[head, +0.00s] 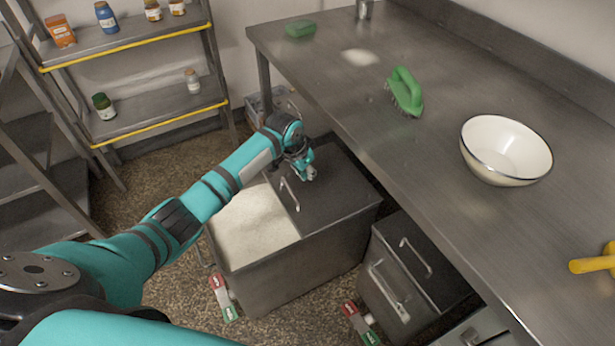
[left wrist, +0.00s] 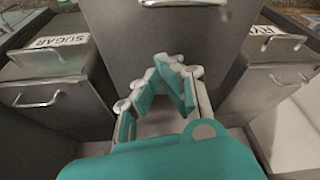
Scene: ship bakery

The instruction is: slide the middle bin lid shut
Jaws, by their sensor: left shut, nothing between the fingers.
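The middle bin (head: 290,283) is a large dark metal bin on the floor. Its dark flat lid (head: 335,190) covers the right part of the top, and white powder (head: 248,225) shows in the uncovered left part. An upright-looking bar handle (head: 290,194) sits near the lid's left edge. My left gripper (head: 309,174) is shut and empty, over the lid just beyond the handle. I cannot tell whether it touches the lid. The left wrist view shows its fingers (left wrist: 168,66) close together before a dark metal panel (left wrist: 160,35). My right gripper is out of view.
A lidded bin (head: 405,285) stands close on the right, and another container (head: 272,103) is behind. The steel worktop (head: 440,140) overhangs the right side, with a white bowl (head: 505,150) and green brush (head: 405,92). Shelves (head: 150,115) stand left; floor between is mostly clear.

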